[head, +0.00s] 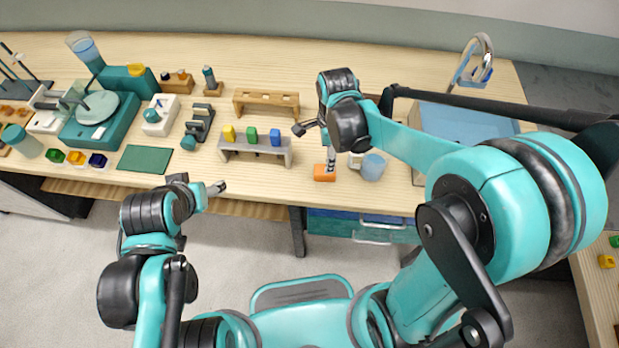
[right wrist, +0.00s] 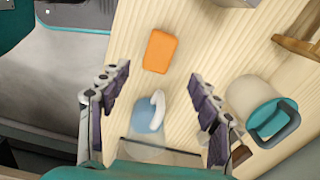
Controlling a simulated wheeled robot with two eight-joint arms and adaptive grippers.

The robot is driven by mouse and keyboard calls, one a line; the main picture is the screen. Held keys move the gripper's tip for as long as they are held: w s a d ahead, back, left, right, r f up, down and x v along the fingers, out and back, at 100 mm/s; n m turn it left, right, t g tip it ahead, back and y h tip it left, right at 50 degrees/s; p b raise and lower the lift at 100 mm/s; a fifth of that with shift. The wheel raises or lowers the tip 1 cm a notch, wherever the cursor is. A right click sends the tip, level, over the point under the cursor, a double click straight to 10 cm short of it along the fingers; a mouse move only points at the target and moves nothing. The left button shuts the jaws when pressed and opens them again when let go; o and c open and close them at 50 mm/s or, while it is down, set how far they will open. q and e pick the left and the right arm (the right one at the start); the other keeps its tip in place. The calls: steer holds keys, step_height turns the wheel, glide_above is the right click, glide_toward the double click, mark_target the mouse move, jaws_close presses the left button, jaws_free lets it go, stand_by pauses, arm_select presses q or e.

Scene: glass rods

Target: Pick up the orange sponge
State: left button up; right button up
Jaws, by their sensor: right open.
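The orange sponge (head: 324,173) is a small block lying near the front edge of the wooden table. It also shows in the right wrist view (right wrist: 160,51), flat on the table beyond the fingertips. My right gripper (head: 331,158) points down at the sponge from above, and in the head view it overlaps the sponge's back side. In the right wrist view its two fingers (right wrist: 160,76) are spread wide with nothing held between them. My left gripper (head: 217,188) hangs near the table's front edge, well left of the sponge; its jaws are too small to judge.
A bluish cup (head: 373,167) stands close right of the sponge. A grey rack (head: 255,154) with yellow, green and blue blocks stands to the left. A wooden rack (head: 266,102) is behind. A green mat (head: 145,159) lies further left.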

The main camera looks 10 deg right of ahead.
steer(key=shift+w+a+f+m, duration=0.1)
steer(key=shift+a+f+m, duration=0.3)
steer(key=shift+a+m, duration=0.1)
steer(key=shift+f, duration=0.35)
step_height(320, 180, down, 2)
steer(key=shift+d+b, duration=0.1)
steer(key=shift+b, duration=0.4)
steer(key=f+b, duration=0.1)
steer(key=f, duration=0.1)
steer(key=f+b, duration=0.1)
steer(key=f, duration=0.2)
steer(key=shift+d+f, duration=0.2)
steer(key=shift+f, duration=0.05)
arm_select(q)
steer(key=f, duration=0.3)
steer(key=shift+s+a+f, duration=0.1)
steer(key=shift+s+a, duration=0.05)
steer(key=shift+a, duration=0.1)
arm_select(e)
steer(key=shift+r, duration=0.1)
steer(key=c, duration=1)
